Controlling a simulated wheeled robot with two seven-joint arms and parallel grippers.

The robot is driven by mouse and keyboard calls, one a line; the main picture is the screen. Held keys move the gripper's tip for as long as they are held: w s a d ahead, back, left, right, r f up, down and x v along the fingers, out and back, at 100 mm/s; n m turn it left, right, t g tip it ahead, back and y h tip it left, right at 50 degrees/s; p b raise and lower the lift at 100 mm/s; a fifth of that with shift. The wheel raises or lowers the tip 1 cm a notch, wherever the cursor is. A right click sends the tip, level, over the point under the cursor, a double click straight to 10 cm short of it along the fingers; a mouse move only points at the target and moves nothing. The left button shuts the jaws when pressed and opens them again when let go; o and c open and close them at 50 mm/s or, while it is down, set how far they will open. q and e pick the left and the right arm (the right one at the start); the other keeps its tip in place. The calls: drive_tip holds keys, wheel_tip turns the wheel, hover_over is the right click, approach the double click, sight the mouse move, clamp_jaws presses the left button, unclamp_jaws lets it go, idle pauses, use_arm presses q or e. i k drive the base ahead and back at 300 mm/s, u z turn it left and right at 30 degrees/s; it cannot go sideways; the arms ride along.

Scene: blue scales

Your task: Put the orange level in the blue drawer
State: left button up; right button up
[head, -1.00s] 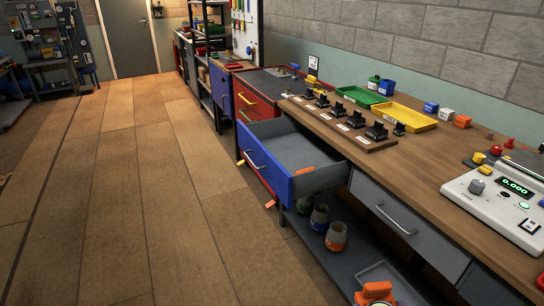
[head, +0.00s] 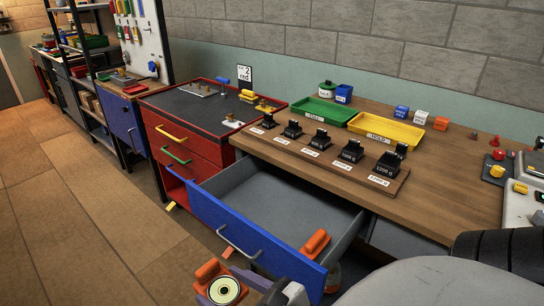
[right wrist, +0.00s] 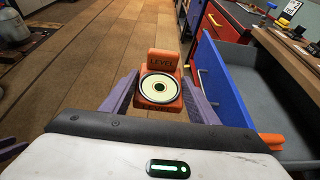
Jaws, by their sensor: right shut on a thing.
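The orange level (head: 207,271), with a round pale dial, is at the bottom of the head view. An orange piece (head: 316,243) shows at the drawer's near right end. My left gripper is not in view.
The wooden bench top (head: 440,205) above the drawer carries a row of black weights, a green tray (head: 322,112) and a yellow tray (head: 388,130). A red cabinet (head: 185,150) stands left of the drawer.

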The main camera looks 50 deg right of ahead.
sight(253, 207)
drive_tip(key=z, duration=0.85)
drive_tip(key=i, duration=1)
drive_tip(key=z, duration=0.9)
